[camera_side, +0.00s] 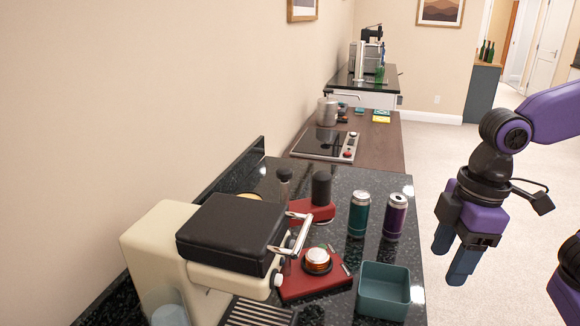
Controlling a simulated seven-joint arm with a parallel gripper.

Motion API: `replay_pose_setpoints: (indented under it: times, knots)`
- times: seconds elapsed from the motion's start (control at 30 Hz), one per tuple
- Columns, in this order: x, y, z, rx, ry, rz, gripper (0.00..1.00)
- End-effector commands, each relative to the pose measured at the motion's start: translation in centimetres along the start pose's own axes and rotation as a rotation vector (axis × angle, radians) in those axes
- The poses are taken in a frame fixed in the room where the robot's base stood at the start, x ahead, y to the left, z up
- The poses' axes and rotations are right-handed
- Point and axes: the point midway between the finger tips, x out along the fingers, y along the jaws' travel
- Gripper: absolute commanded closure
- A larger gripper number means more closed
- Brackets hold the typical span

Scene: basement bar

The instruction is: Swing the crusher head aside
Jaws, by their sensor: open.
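The crusher appears to be the red device on the black speckled counter. It has a red base plate (310,285) with a round copper-and-white piece (317,260) on it. Behind that is a red block with a dark upright cylinder (321,188), perhaps the crusher head; how the parts join is partly hidden by the cream machine. My gripper (453,257) is open and empty, its blue fingers pointing down. It hangs right of the counter's edge in the picture, apart from the crusher.
A cream machine (160,240) with a black top and metal handle stands at left, partly in front of the crusher. A teal can (359,215) and a purple can (395,215) stand right of the crusher. A teal open bin (384,291) sits at the counter's near right.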

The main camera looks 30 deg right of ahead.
Motion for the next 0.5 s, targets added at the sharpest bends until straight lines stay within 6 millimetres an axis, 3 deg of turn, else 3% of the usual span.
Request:
replay_pose_setpoints:
  times: [0.03, 0.2, 0.5]
  knots:
    - [-1.2, 0.7, -2.3, 0.019, 0.02, 0.001, 0.41]
    - [-5.4, 3.2, -8.4, 0.076, 0.073, 0.006, 0.41]
    - [-12.7, 8.0, -16.6, 0.17, 0.169, 0.027, 0.41]
